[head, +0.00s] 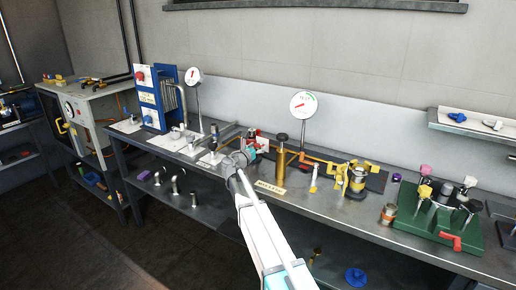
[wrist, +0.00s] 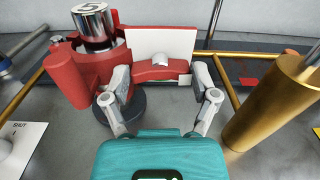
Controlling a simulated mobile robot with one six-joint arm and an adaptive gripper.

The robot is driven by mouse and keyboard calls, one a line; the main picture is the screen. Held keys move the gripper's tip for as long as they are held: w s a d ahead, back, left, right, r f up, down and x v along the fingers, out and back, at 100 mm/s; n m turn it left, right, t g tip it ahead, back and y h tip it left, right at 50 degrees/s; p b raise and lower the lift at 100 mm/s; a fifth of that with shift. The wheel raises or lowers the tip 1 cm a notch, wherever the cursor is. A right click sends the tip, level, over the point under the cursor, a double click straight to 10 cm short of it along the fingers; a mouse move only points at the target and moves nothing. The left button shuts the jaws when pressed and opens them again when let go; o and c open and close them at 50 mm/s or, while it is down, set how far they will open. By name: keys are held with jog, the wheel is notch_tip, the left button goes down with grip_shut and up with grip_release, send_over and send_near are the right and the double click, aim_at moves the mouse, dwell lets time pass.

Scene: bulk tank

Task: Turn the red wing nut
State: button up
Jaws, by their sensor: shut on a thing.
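The red wing nut (wrist: 150,71) lies between the two fingers of my gripper (wrist: 161,84) in the wrist view. It shows as a low, curved red bar with a pale rounded stud at its middle. The gripper is shut on it, one finger at each end; the finger pads hide part of the ends. In the head view, my gripper (head: 241,158) is over the bench at a small red fitting; the nut itself is too small to make out there.
In the wrist view, a red body with a silver cap (wrist: 94,25) stands close on the left, and a brass cylinder (wrist: 270,108) on the right. A white plate (wrist: 163,42) stands behind the nut. Copper pipes run past both sides. The bench (head: 340,215) has clear room toward its front edge.

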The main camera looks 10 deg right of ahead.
jog(key=m, duration=0.4)
jog(key=shift+d+m, duration=0.1)
jog(key=shift+m, duration=0.3)
jog(key=m, duration=0.4)
jog(key=shift+s+d+m, duration=0.1)
jog(key=shift+m, duration=0.2)
jog(key=m, duration=0.4)
jog(key=shift+f, duration=0.15)
jog(key=m, duration=0.5)
jog(key=shift+s+f, duration=0.1)
jog(key=o, duration=1)
